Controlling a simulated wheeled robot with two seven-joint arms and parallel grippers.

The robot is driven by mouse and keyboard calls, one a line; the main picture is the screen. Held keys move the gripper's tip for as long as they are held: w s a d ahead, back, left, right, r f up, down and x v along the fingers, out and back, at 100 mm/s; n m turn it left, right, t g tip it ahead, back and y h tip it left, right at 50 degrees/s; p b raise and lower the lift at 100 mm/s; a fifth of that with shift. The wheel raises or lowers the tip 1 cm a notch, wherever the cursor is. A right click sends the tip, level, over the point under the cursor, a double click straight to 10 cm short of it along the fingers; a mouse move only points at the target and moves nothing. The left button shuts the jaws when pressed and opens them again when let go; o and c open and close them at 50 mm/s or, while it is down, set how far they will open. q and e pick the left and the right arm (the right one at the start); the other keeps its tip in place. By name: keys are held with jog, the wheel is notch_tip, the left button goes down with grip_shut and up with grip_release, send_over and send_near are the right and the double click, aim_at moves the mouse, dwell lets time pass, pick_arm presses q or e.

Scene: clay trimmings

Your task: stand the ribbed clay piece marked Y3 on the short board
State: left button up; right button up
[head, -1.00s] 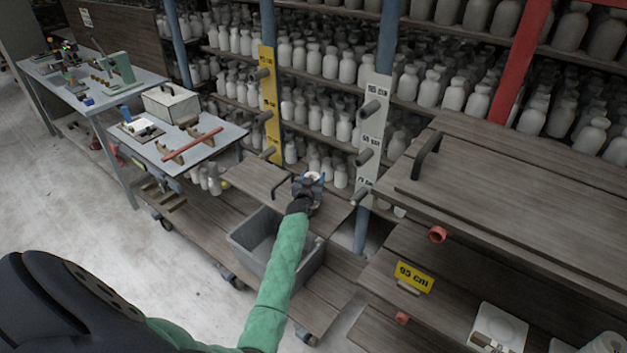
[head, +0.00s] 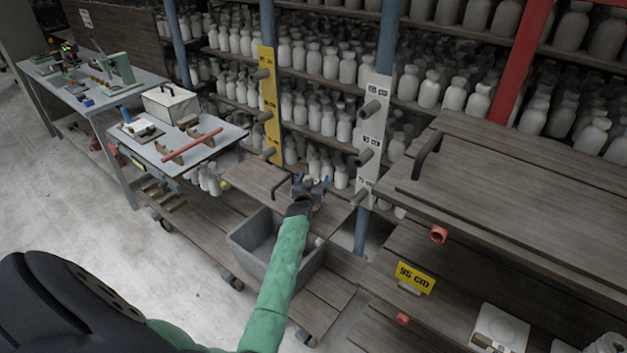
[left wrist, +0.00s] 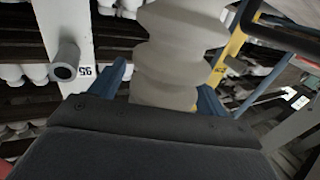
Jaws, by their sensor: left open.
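My left gripper (head: 310,186) is open over the short board (head: 245,177), the small wooden shelf with a dark handle. In the left wrist view a pale ribbed clay piece (left wrist: 175,50) stands between the two spread blue fingers (left wrist: 158,92). Its lower end is hidden behind the gripper body, so I cannot see its contact with the board. No Y3 mark is readable on it. In the head view the gripper mostly hides the piece. My right gripper is not in view.
A grey bin (head: 243,250) stands below the board. A white post with pegs (head: 374,135) rises to its right, and a yellow post (head: 269,105) behind it. A large wooden board (head: 520,190) lies at right. Shelves of pale bottles fill the back.

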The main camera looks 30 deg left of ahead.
pick_arm(q)
jog(key=b+v, duration=0.3)
jog(key=v, duration=0.9)
jog(key=shift+b, duration=0.3)
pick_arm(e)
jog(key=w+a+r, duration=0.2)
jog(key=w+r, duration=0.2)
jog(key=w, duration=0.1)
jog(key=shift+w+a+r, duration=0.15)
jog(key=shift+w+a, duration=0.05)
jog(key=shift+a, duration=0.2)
